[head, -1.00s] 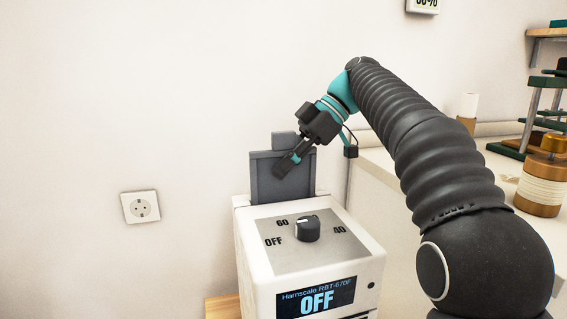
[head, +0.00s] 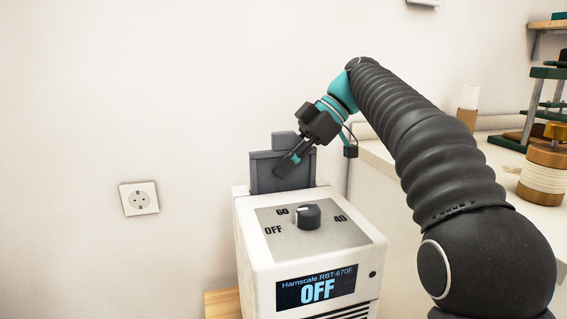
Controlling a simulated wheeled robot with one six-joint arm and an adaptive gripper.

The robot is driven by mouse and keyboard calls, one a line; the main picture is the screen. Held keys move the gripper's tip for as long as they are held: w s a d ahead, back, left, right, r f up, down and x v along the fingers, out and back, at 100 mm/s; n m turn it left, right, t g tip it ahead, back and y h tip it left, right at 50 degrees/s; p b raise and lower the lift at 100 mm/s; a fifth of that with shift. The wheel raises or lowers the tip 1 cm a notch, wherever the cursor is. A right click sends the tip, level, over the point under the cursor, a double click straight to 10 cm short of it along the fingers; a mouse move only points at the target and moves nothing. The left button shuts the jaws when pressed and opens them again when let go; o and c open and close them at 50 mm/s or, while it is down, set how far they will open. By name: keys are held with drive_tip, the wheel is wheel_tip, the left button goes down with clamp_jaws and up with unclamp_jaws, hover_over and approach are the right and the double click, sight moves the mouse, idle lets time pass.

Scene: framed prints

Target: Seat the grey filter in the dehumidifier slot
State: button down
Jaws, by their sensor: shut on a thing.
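The grey filter (head: 264,172) stands upright at the back of the white dehumidifier (head: 255,250), in front of the wall. Its lower edge is hidden behind the dehumidifier's top, so I cannot tell whether it is in the slot. The slot itself is hidden. My gripper (head: 287,166) reaches in from the upper right and is shut on the filter near its upper right part. The dehumidifier has a dark knob (head: 308,216) on top and a front display (head: 317,288) reading OFF.
A wall socket (head: 139,198) is at the left.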

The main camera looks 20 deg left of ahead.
drive_tip(key=shift+f+b, duration=1)
drive_tip(key=shift+f, duration=0.3)
drive_tip(key=c, duration=1.1)
unclamp_jaws()
